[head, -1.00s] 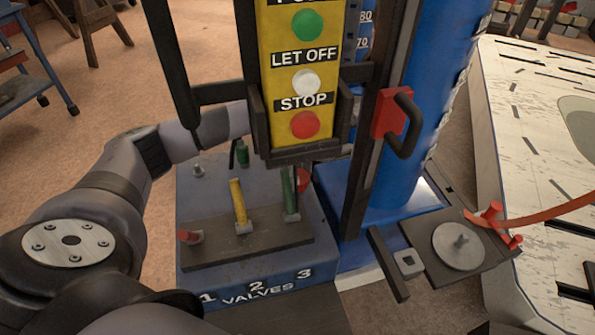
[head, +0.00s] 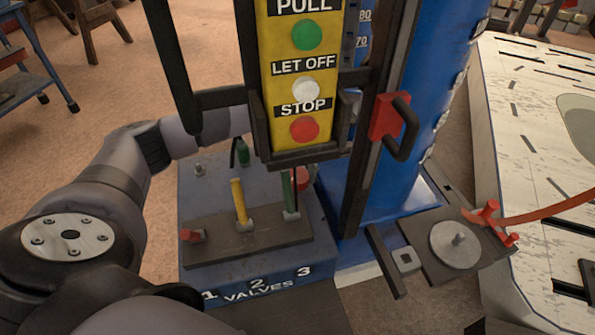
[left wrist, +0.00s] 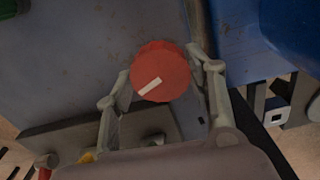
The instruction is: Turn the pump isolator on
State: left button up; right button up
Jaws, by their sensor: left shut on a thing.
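The pump isolator looks to be the round red knob (left wrist: 172,66) with a white pointer bar, on the blue-grey valve bench. In the left wrist view its bar slants from lower left to upper right. In the head view only part of the red knob (head: 301,176) shows, behind the green lever and beneath the yellow control box. My left gripper (left wrist: 162,74) has one finger on each side of the knob and is shut on it. In the head view my left arm runs behind the control box, which hides the fingers. My right gripper is not in view.
The yellow control box (head: 303,65) with green, white and red buttons hangs in front of the bench (head: 215,273). A yellow lever (head: 238,200), a green lever (head: 287,190) and a red lever (head: 192,236) stand on the valve plate. A blue column (head: 420,110) is at right.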

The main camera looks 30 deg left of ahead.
aim_at(298, 175)
pick_arm(q)
jog(key=shift+m, duration=2.2)
jog(key=o, duration=1.2)
jog(key=shift+c, duration=0.2)
notch_tip(298, 175, up, 12)
